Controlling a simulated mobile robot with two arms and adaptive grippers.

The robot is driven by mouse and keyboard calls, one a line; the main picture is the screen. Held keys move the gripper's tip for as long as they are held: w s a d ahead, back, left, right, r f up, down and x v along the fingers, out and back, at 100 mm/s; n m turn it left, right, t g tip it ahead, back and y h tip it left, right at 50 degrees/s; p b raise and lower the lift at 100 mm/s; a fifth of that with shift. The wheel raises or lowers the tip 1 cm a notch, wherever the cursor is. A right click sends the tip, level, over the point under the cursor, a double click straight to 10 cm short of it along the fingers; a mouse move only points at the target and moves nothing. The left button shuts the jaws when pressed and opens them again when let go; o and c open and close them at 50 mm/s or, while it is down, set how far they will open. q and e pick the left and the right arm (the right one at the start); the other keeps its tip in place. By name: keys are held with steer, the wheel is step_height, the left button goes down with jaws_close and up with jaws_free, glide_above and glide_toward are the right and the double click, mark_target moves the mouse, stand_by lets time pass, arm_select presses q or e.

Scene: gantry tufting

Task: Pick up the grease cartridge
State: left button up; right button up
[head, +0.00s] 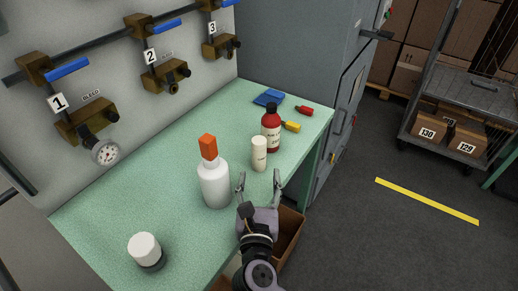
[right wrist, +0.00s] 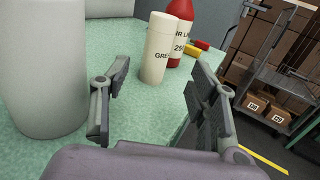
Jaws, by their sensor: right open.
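The grease cartridge (head: 259,154) is a small cream cylinder standing upright on the green bench. In the right wrist view the grease cartridge (right wrist: 158,48) shows part of a dark label reading "GRE". My right gripper (head: 259,180) is open and empty, in front of the cartridge and apart from it. In the right wrist view the fingers of my right gripper (right wrist: 160,85) stand wide apart, with the cartridge beyond them, between their tips in the picture. My left gripper is not in view.
A white bottle with an orange cap (head: 214,185) stands close left of the gripper. A red bottle (head: 271,128) stands just behind the cartridge. Red and yellow small items and a blue cloth (head: 268,97) lie farther back. A white-topped jar (head: 145,250) stands front left.

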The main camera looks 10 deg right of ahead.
mark_target(259, 158)
steer(key=x, duration=0.4)
steer(key=shift+p, duration=0.35)
steer(key=shift+w+d, duration=0.1)
steer(key=shift+w, duration=0.15)
steer(key=shift+w+r, duration=0.1)
steer(key=shift+w, duration=0.15)
steer(key=p+x, duration=0.1)
steer(key=x, duration=0.3)
steer(key=shift+w, duration=0.4)
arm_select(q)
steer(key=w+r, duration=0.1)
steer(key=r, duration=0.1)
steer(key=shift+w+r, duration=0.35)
arm_select(e)
steer(key=shift+c, duration=0.5)
jaws_close()
